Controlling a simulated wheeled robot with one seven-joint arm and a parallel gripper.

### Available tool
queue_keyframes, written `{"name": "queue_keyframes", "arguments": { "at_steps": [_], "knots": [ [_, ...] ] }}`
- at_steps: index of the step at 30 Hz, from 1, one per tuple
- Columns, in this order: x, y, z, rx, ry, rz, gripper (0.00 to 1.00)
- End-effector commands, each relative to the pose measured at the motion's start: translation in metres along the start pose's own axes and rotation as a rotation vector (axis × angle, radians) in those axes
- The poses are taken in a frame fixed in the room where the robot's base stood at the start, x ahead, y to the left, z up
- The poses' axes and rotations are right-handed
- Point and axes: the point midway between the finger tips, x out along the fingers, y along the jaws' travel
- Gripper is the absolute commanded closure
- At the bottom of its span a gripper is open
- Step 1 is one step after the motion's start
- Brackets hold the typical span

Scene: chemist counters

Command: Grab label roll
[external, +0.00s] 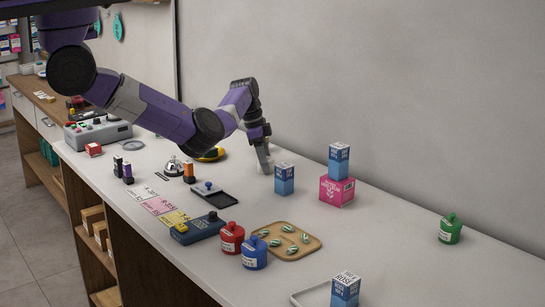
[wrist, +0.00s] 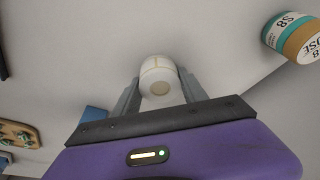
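The label roll (wrist: 160,78) is a small white cylinder with thin tan lines, seen between my fingers in the wrist view. My gripper (wrist: 160,84) has one finger along each side of the roll, with no clear gap on either side, so it looks shut on it. In the external view my gripper (external: 265,160) points down at the back of the counter, close to the wall and left of a blue box (external: 284,179). The roll is hard to make out from the fingers there. Whether it still touches the counter cannot be told.
A pink box (external: 337,191) with a blue box (external: 339,160) on top stands to the right. A wooden tray (external: 314,244) and red (external: 232,238) and blue (external: 254,253) jars stand nearer the front.

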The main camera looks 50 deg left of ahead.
Motion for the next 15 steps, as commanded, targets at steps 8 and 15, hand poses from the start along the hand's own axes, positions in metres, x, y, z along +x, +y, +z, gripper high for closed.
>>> {"name": "queue_keyframes", "arguments": {
  "at_steps": [8, 15],
  "knots": [
    [-0.0003, 0.0000, -0.0001, 0.000, 0.000, 0.000, 0.91],
    [-0.0039, -0.0003, -0.0010, 0.000, 0.000, 0.000, 0.92]
  ]
}}
